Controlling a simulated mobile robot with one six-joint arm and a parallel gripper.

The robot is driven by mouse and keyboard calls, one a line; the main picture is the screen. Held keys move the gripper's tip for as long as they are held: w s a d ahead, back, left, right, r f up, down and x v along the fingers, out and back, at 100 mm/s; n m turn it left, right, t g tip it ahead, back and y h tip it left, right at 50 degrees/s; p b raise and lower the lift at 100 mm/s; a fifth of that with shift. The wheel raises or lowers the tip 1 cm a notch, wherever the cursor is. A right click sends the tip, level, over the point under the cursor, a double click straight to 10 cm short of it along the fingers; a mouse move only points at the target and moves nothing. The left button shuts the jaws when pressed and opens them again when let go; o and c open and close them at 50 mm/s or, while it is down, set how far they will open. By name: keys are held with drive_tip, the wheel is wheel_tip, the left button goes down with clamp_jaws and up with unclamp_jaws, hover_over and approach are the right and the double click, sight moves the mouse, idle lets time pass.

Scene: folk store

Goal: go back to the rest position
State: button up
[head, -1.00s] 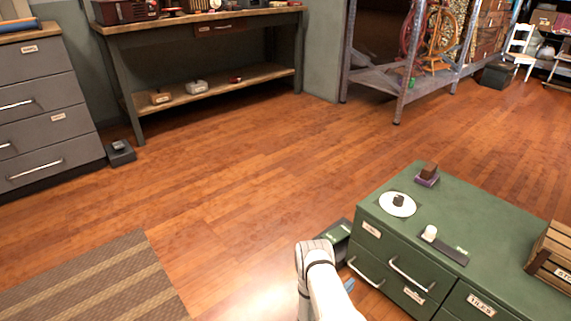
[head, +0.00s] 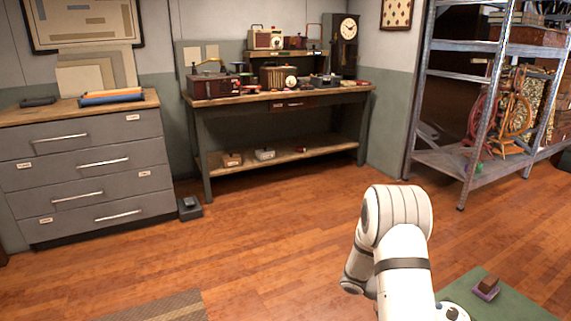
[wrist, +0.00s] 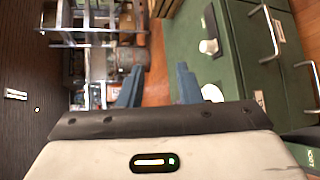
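My gripper (wrist: 158,84) shows in the wrist view, its two blue fingers apart with nothing held between them. In the head view my white arm is raised at the lower right, and the gripper itself cannot be made out there. The green cabinet (wrist: 238,50) fills the right of the wrist view, turned on its side, with a white cylinder (wrist: 208,46) and a white disc (wrist: 212,92) on its top. In the head view only a corner of the cabinet top (head: 525,301) shows, with a small brown and purple block (head: 486,288) on it.
A grey drawer unit (head: 90,180) stands at the left. A workbench (head: 240,101) with radios and a clock stands at the back. Metal shelving (head: 450,165) with a spinning wheel (head: 515,118) stands at the right.

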drive_tip(key=s+a+r+t+y+p, duration=0.2)
drive_tip(key=s+a+r+y+p, duration=0.2)
drive_tip(key=r, duration=0.9)
drive_tip(key=s+a+r+n+t+y+p, duration=0.1)
drive_tip(key=s+a+r+t+y+p, duration=0.2)
drive_tip(key=r, duration=1)
drive_tip(key=s+a+r+t+y+p, duration=0.2)
drive_tip(key=s+a+r+y+p, duration=0.5)
drive_tip(key=s+a+r+p, duration=0.5)
drive_tip(key=a+r+p, duration=0.1)
drive_tip(key=a+r, duration=0.1)
drive_tip(key=a, duration=0.1)
drive_tip(key=shift+t, duration=0.4)
drive_tip(key=shift+a, duration=0.1)
